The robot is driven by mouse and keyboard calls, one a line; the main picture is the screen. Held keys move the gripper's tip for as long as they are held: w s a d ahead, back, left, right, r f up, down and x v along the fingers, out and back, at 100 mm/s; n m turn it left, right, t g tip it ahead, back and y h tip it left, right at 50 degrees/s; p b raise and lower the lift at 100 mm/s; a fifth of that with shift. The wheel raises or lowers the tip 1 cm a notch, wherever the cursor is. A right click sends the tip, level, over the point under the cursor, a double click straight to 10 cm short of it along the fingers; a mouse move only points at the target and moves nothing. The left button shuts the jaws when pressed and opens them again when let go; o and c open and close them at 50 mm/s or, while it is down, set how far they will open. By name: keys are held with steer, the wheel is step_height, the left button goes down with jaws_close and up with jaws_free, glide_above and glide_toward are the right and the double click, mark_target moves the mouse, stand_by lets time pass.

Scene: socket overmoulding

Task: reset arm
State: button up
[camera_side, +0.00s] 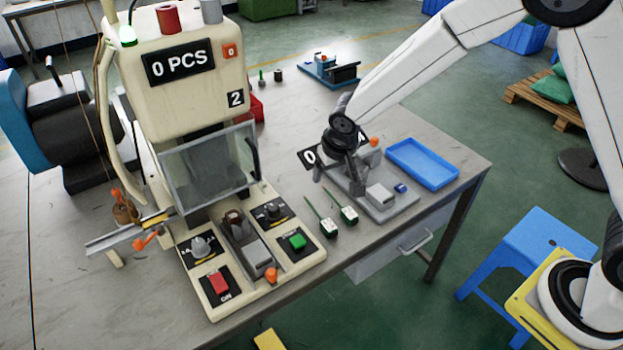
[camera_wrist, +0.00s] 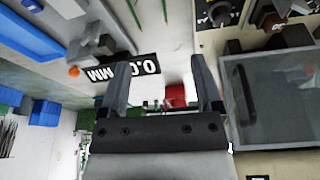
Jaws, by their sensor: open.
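My gripper (camera_side: 340,178) hangs above the table in the side view, over the left part of a grey fixture (camera_side: 385,208). In the wrist view my gripper (camera_wrist: 160,85) has its two fingers spread apart, with nothing between them. The moulding machine (camera_side: 195,70) stands to the left with a "0 PCS" display. Its clear guard (camera_side: 210,165) appears lowered in front of the mould area.
A blue tray (camera_side: 422,164) lies at the table's right end, behind the fixture. A blue and black device (camera_side: 330,70) stands at the back. The control panel has a red switch (camera_side: 218,284) and a green button (camera_side: 297,241). A blue stool (camera_side: 515,255) stands on the floor at right.

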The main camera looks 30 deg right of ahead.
steer(key=s+d+r, duration=0.1)
steer(key=s+d, duration=0.2)
steer(key=s, duration=0.3)
steer(key=s+d+r+n, duration=0.1)
steer(key=s+d+r, duration=0.1)
steer(key=s+d, duration=0.2)
steer(key=s+d+r, duration=0.2)
steer(key=s+d, duration=0.1)
steer(key=s, duration=0.6)
steer(key=shift+s+d+n+g+y, duration=0.25)
steer(key=shift+n+g+y, duration=0.05)
steer(key=shift+g+y, duration=0.1)
